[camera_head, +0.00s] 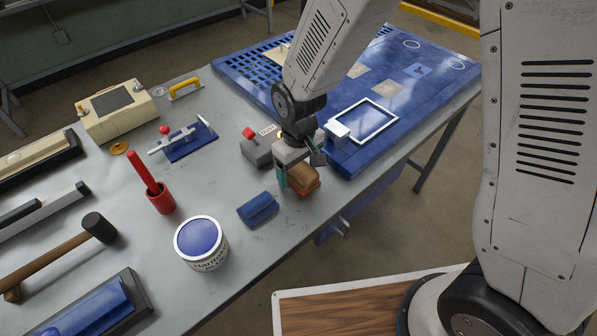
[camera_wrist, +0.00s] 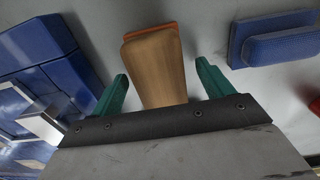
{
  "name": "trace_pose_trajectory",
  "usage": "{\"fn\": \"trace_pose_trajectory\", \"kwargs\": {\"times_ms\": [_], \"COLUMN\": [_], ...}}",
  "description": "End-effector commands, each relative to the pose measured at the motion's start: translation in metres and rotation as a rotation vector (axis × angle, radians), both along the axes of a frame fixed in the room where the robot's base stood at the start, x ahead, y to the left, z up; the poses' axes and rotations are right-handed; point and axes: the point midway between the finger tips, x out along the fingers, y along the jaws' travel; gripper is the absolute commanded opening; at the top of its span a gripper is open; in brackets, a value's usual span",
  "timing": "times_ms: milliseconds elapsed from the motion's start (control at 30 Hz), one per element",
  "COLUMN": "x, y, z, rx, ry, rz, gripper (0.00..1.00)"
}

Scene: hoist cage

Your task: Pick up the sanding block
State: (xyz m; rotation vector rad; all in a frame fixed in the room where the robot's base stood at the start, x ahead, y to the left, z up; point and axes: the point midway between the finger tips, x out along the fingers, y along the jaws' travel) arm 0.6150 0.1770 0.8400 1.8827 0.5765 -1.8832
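The sanding block appears to be the wooden-topped block (camera_head: 304,175) with an orange-red underside, on the grey bench near its front edge. In the wrist view the wooden block (camera_wrist: 155,72) stands between the two teal fingers of my gripper (camera_wrist: 161,80). The fingers are open, with a visible gap on each side of the wood. In the head view my gripper (camera_head: 298,168) is at the block, pointing down and partly hiding it. I cannot tell how far the fingertips reach down its sides.
A blue block (camera_head: 257,208) lies just left of the wooden one; it also shows in the wrist view (camera_wrist: 275,38). A blue slotted table plate (camera_head: 345,160) is close on the right. A grey block with a red knob (camera_head: 256,150) is behind. A paint tin (camera_head: 202,243) stands front left.

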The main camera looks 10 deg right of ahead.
Motion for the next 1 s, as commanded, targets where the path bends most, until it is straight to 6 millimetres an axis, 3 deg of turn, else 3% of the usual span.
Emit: {"fn": "trace_pose_trajectory", "kwargs": {"times_ms": [33,167,200,533,1000], "x": [0.0,0.0,0.0,0.001,0.001], "y": [0.0,0.0,0.0,0.001,0.0], "z": [0.0,0.0,0.0,0.008,0.091], "rx": [0.0,0.0,0.0,0.002,0.002], "ry": [0.0,0.0,0.0,-0.003,-0.002], "rz": [0.0,0.0,0.0,0.0,0.0], "gripper": [0.66,0.3,0.26,0.26,0.26]}}
